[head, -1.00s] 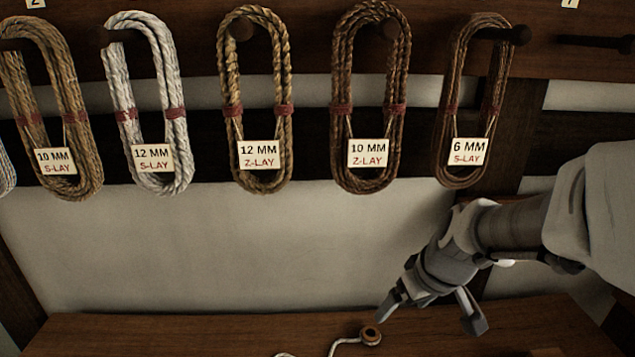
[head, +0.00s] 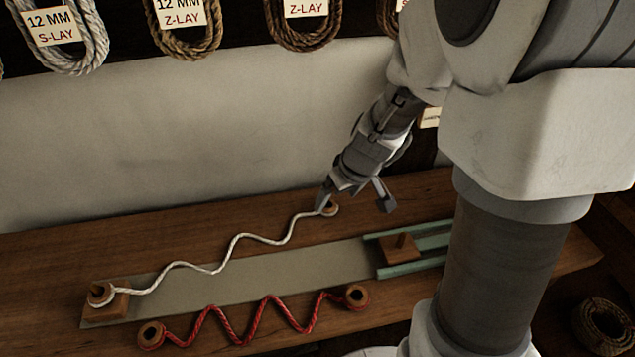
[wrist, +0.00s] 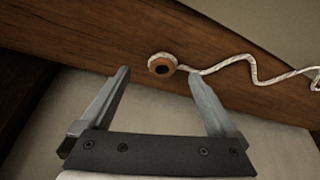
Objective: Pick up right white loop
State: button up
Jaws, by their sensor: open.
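A white rope lies in waves across the bench (head: 232,245). Its right end is a white loop around a wooden ring (head: 330,209), partly hidden behind my gripper's finger in the head view. In the wrist view the right white loop (wrist: 161,65) shows whole, ahead of and between the fingertips. Its left white loop (head: 101,294) sits at a wooden block with a peg. My gripper (head: 352,203) is open and empty, pointing down by the right loop. In the wrist view my gripper (wrist: 160,75) has nothing between its fingers.
A red rope (head: 255,318) with wooden-ringed ends lies nearer on the bench (head: 50,252). A grey strip (head: 300,268) leads to green rails (head: 420,244) holding a wooden block with a peg (head: 399,247). Rope coils (head: 185,25) hang above. Another coil (head: 603,325) lies low at right.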

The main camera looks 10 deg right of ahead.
aim_at(330, 203)
jog(key=x, duration=0.1)
jog(key=b+x, duration=0.1)
jog(key=x, duration=0.2)
jog(key=shift+w+a+f, duration=0.25)
jog(key=shift+w+a, duration=0.1)
jog(key=c, duration=1.4)
jog(key=shift+r, duration=0.1)
jog(key=shift+r, duration=0.45)
notch_tip(330, 203, up, 4)
jog(key=shift+p, duration=1.2)
jog(key=s+d+r, duration=0.2)
jog(key=s, duration=0.1)
jog(key=s+d+r, duration=0.1)
jog(key=s+r, duration=0.1)
jog(key=s, duration=0.2)
jog(key=s+d+r, duration=0.2)
jog(key=s, duration=0.1)
jog(key=shift+s+d+r+p, duration=0.1)
jog(key=shift+s+d+p, duration=0.05)
jog(key=shift+d+p, duration=0.2)
